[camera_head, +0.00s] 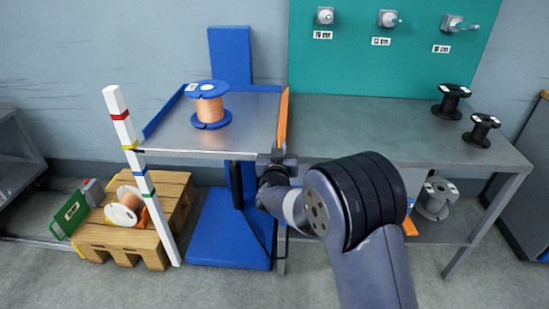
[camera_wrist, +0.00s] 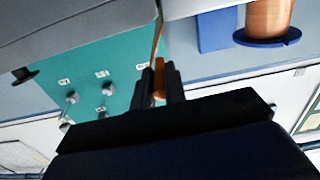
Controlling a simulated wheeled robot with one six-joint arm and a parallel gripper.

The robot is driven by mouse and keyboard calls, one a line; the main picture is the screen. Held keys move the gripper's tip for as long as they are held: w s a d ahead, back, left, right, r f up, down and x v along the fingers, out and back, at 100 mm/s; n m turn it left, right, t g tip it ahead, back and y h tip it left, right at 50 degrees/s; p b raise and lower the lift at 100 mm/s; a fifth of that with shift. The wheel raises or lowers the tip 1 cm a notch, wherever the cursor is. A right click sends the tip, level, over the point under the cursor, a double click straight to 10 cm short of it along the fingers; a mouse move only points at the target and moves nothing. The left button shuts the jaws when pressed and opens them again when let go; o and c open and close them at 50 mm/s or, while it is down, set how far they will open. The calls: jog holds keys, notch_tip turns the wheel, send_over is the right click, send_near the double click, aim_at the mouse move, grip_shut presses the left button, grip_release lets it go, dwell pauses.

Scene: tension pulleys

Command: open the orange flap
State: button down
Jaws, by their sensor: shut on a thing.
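The orange flap (camera_head: 283,118) stands upright along the right edge of the blue lift's metal platform (camera_head: 240,130), beside the grey workbench. In the head view my gripper (camera_head: 273,161) is at the near end of the flap, and my arm hides part of it. In the wrist view the orange flap (camera_wrist: 159,88) shows as a narrow strip between the two dark fingers of my gripper (camera_wrist: 160,78), which are shut on it. A copper spool with blue flanges (camera_head: 210,108) stands upright on the platform; it also shows in the wrist view (camera_wrist: 268,20).
The grey workbench (camera_head: 370,130) carries two black spools (camera_head: 452,101). A striped white post (camera_head: 140,165) rises at the left in front of a wooden pallet (camera_head: 175,195) with a spool on it. A teal board (camera_head: 350,60) stands behind the bench.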

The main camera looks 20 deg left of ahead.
jog(key=shift+w+d+f+m+b, duration=0.15)
jog(key=shift+d+f+m+b, duration=0.4)
jog(key=shift+m+b, duration=1.4)
jog(key=shift+w+d+f+m+b, duration=0.1)
jog(key=shift+d+f+m+b, duration=0.45)
jog(key=shift+m+b, duration=1.4)
jog(key=shift+w+d+f+m+b, duration=0.15)
jog(key=shift+d+f+m+b, duration=0.4)
jog(key=shift+m+b, duration=1.4)
jog(key=shift+a+f+n+b, duration=0.1)
jog(key=shift+n+b, duration=0.15)
jog(key=shift+b, duration=0.15)
jog(key=c, duration=1.5)
grip_release()
jog(key=shift+o, duration=0.2)
jog(key=p+v, duration=0.2)
jog(key=v, duration=0.9)
jog(key=shift+w+a, duration=0.1)
jog(key=shift+w, duration=0.05)
